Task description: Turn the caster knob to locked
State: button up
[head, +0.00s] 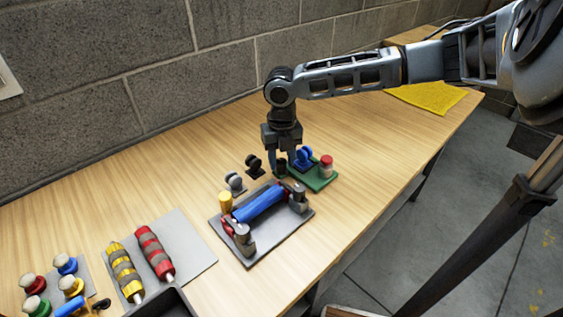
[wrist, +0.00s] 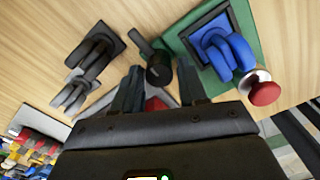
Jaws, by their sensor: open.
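A green plate (head: 322,181) carries a blue caster (head: 304,158), a red-topped round knob (head: 326,164) and a dark knob (head: 281,169) at its left edge. In the wrist view the dark knob (wrist: 158,72) has a dark green arm and lies just past and between my fingertips. The blue caster (wrist: 222,52) and red-topped knob (wrist: 264,90) are to its right, on the green plate (wrist: 184,47). My gripper (head: 284,158) points down over the dark knob, open. It also shows in the wrist view (wrist: 160,84). Contact with the knob cannot be told.
A black caster (head: 255,167) and a grey caster (head: 235,184) stand left of the knob. A grey plate (head: 247,256) with a blue roller (head: 260,203) lies in front. Striped rollers and coloured knobs are farther left. The wall runs behind; the table's right side is mostly clear.

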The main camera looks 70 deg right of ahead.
jog(key=shift+f, duration=0.85)
jog(key=shift+c, duration=0.3)
jog(key=c, duration=0.7)
